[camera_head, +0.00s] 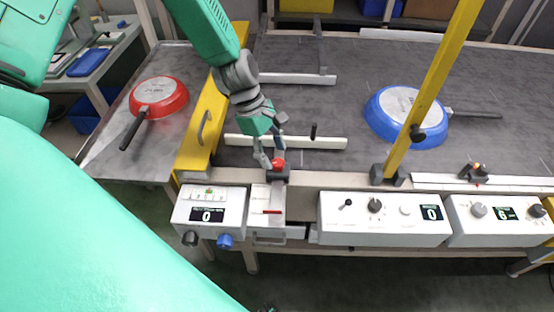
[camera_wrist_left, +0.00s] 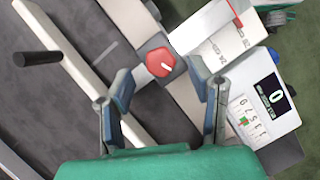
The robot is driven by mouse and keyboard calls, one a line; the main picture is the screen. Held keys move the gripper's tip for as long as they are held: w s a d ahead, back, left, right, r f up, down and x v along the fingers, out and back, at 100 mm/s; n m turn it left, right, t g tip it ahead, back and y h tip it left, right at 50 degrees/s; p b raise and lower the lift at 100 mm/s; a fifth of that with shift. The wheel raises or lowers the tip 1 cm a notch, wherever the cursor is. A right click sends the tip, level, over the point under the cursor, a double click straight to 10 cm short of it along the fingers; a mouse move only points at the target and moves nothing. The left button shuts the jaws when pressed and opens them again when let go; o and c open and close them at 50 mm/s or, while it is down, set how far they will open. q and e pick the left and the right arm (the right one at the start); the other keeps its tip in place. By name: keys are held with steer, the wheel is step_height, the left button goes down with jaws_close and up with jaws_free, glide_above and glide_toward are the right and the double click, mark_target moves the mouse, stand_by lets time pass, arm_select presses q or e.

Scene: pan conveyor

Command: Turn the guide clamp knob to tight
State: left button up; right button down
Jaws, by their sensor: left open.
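The guide clamp knob, taken to be the red knob (camera_head: 278,164), sits on a dark block at the near edge of the conveyor. In the left wrist view the red knob (camera_wrist_left: 160,62) has several flat sides and a white pointer line slanting toward the lower right. My left gripper (camera_head: 271,154) is just above and beside the knob, pointing down. In the left wrist view my left gripper (camera_wrist_left: 161,82) is open, with the knob showing between and beyond its fingertips. I cannot tell whether a finger touches it. My right gripper is not in view.
A white guide rail (camera_head: 318,143) with a black post lies behind the knob. A blue pan (camera_head: 392,130) is on the conveyor; a red pan (camera_head: 158,92) is on the left table. A yellow post (camera_head: 432,85) stands right. A white display box (camera_head: 210,206) is at front left.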

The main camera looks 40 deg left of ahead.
mark_target(278, 165)
arm_select(q)
steer(key=shift+x, duration=1.35)
jaws_close()
